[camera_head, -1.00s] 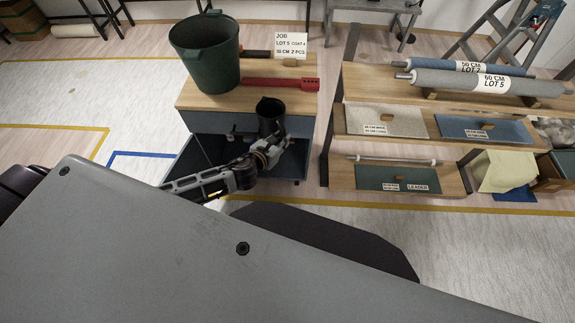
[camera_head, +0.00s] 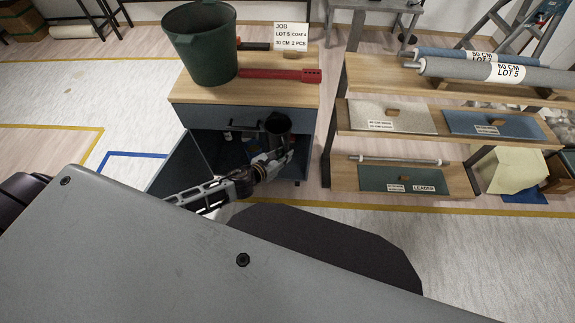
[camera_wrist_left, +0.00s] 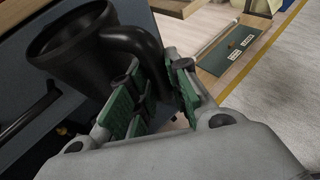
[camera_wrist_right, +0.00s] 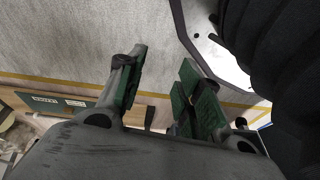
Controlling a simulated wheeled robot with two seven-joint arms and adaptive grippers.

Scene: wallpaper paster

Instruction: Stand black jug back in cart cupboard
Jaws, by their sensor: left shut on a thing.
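The black jug (camera_head: 278,123) is held upright, in front of the drawer and upper opening of the cart (camera_head: 247,93). My left gripper (camera_head: 283,160) is shut on the jug's handle; in the left wrist view the jug (camera_wrist_left: 72,62) has its open mouth upward, with the handle between the green pads (camera_wrist_left: 155,92). The cart cupboard (camera_head: 230,147) is open, with its door (camera_head: 176,166) swung out to the left. A few small items inside are partly hidden by my arm. My right gripper (camera_wrist_right: 160,75) is open and empty in the right wrist view.
A shelf rack (camera_head: 430,122) with rolls and sheets stands to the right. A drawer handle (camera_head: 243,125) sticks out above the opening.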

